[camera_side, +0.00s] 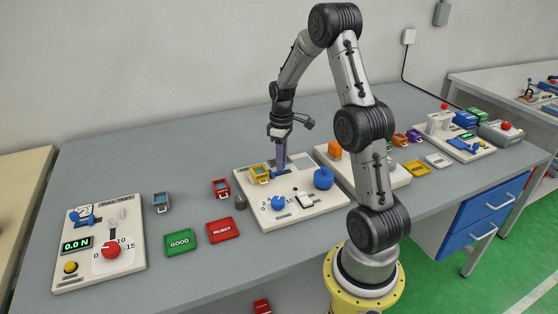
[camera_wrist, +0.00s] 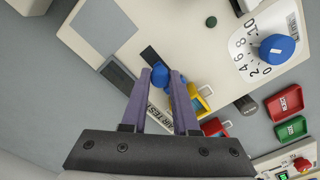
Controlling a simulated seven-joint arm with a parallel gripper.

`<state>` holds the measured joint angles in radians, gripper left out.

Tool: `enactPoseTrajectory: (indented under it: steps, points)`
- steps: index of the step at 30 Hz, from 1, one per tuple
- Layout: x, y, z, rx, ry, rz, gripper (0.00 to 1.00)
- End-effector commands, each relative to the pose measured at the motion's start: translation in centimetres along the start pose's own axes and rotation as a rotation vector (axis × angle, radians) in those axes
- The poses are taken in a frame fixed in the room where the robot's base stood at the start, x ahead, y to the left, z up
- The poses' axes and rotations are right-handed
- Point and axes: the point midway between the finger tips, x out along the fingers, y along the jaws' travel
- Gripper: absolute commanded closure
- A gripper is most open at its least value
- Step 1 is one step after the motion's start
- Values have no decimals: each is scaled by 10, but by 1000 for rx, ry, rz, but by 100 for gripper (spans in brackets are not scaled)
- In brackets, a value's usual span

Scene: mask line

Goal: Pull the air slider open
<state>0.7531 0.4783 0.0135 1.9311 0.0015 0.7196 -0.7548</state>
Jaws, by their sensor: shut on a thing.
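The air test panel (camera_side: 290,215) is a cream board on the bench below my arm. The air slider's blue knob (camera_wrist: 160,77) stands at a dark slot (camera_wrist: 148,54) in the panel, beside the AIR TEST label. My gripper (camera_wrist: 160,72) points down with its two purple fingers on either side of the knob, shut on it. In the side view my gripper (camera_side: 281,168) is low at the panel's back part. The fingers hide most of the slider there, and part of the slot is hidden in the wrist view.
A yellow-framed unit (camera_side: 260,174) stands close left of my fingers. A red unit (camera_side: 220,188), GOOD tray (camera_side: 180,242) and REJECT tray (camera_side: 219,231) lie left.

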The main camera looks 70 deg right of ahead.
Motion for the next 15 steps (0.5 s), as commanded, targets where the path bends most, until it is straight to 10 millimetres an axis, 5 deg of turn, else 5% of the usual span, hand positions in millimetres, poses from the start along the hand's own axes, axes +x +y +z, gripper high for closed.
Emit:
enactPoseTrajectory:
  steps: [12,13,15]
  points:
    - [-1,19,18,0,-1,6,100]
    - [-1,19,18,0,-1,6,68]
    - [-1,19,18,1,-1,6,56]
